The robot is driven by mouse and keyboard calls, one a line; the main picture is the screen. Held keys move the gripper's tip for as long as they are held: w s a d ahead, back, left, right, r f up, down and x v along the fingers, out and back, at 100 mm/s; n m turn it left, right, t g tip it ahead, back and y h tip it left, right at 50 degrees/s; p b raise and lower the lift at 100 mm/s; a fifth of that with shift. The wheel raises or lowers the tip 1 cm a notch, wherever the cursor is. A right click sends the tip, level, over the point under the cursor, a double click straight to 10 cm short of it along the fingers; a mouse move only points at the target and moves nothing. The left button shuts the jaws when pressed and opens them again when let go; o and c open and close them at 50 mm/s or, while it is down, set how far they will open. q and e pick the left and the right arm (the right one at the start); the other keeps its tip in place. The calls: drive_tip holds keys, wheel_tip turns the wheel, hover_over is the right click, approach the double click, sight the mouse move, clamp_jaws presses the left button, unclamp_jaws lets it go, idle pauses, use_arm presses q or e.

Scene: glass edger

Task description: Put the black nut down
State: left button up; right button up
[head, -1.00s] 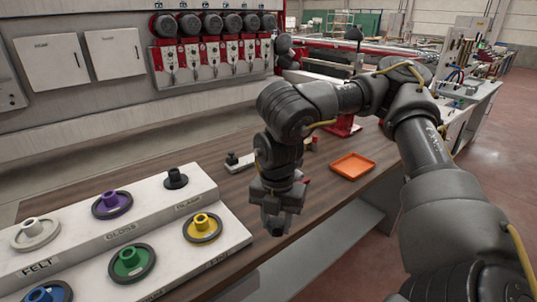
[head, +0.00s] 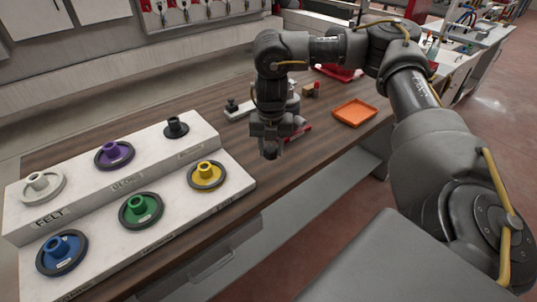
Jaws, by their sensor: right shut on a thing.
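My right gripper (head: 270,140) hangs pointing down above the front part of the brown wooden bench (head: 300,165). It is shut on a small dark thing, which I take to be the black nut (head: 270,153). The nut is mostly hidden by the fingers and hard to tell from them. The gripper is to the right of the white stepped rack (head: 120,172) and apart from it. My left gripper is not in view.
The rack bears white (head: 42,185), purple (head: 113,154), black (head: 176,128), blue (head: 62,252), green (head: 140,208) and yellow (head: 206,174) wheels. An orange tray (head: 354,112) lies right of the gripper. A white plate with a black knob (head: 238,110) lies behind it.

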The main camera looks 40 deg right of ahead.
sight(268, 165)
drive_tip(key=shift+w+d+f, duration=0.2)
drive_tip(key=shift+w+f, duration=0.2)
drive_tip(key=shift+f, duration=0.15)
drive_tip(key=shift+w+d+f, duration=0.15)
drive_tip(key=shift+w+f, duration=0.2)
drive_tip(key=shift+f, duration=0.15)
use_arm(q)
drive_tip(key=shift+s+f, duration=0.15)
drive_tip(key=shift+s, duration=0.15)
use_arm(e)
drive_tip(key=shift+w+d+f, duration=0.1)
drive_tip(key=shift+w+f, duration=0.15)
drive_tip(key=shift+f, duration=0.05)
drive_tip(key=shift+w+d+f, duration=0.1)
drive_tip(key=shift+f, duration=0.8)
drive_tip(key=shift+w+d+f, duration=0.1)
drive_tip(key=shift+f, duration=0.75)
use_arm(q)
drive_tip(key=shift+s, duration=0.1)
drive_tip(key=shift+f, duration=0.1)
use_arm(e)
drive_tip(key=shift+s+a, duration=0.1)
drive_tip(key=o, duration=1.1)
drive_tip(key=shift+f, duration=0.1)
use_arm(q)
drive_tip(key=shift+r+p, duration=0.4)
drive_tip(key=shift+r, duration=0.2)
use_arm(e)
wheel_tip(268, 165, up, 12)
drive_tip(key=shift+r, duration=0.2)
